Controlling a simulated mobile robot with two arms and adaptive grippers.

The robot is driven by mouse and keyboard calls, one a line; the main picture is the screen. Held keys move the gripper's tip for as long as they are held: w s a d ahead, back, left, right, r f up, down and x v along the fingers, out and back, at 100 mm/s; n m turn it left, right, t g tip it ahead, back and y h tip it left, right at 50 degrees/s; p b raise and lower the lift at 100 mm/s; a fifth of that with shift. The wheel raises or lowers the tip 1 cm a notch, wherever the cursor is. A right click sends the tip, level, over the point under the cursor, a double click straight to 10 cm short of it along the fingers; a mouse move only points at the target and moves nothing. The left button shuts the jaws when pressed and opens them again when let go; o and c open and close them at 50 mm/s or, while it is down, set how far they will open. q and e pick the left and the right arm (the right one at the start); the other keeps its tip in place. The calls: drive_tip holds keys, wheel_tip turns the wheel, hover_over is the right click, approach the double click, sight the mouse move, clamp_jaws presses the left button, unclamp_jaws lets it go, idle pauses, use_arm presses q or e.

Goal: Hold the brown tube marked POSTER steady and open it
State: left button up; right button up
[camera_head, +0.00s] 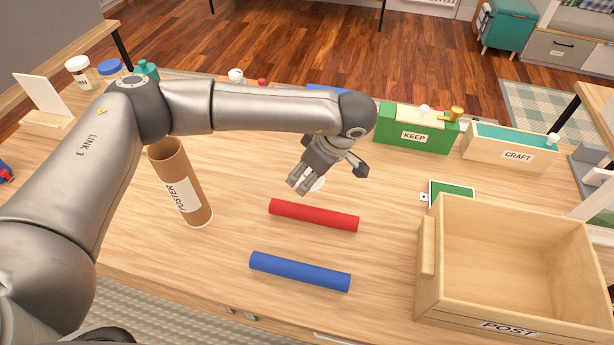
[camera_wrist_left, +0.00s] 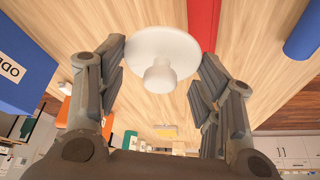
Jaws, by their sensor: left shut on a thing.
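The brown tube marked POSTER (camera_head: 180,185) stands on the table at the left of the head view, leaning a little in the picture. Its upper end shows no white cap and lies close below my left arm. My left gripper (camera_head: 302,186) is well to the right of the tube, pointing down. It is shut on a white round cap with a knob (camera_wrist_left: 160,55), which sits between the fingers in the wrist view. In the head view the white cap (camera_head: 317,185) is mostly hidden behind the fingers; whether it touches the table I cannot tell. My right gripper is not in view.
A red roll (camera_head: 314,215) and a blue roll (camera_head: 300,271) lie in front of the gripper. A wooden POST box (camera_head: 431,265) stands front right. The green KEEP box (camera_head: 400,139) and CRAFT box (camera_head: 505,158) stand at the back. Bare table lies between tube and rolls.

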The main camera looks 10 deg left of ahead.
sight(308, 173)
use_arm(q)
drive_tip(key=w+f, duration=0.2)
drive_tip(key=f, duration=0.2)
drive_tip(key=shift+w+a, duration=0.35)
drive_tip(key=shift+w, duration=0.05)
drive_tip(key=shift+w+a+f+p, duration=0.15)
drive_tip(key=shift+w+f+p, duration=0.15)
drive_tip(key=shift+w+f, duration=0.25)
wheel_tip(308, 173, down, 3)
drive_tip(key=shift+r+p, duration=0.1)
drive_tip(key=shift+p, duration=0.4)
drive_tip(key=shift+s+f, duration=0.1)
drive_tip(key=shift+f, duration=0.2)
drive_tip(key=o, duration=0.8)
drive_tip(key=shift+r, duration=0.1)
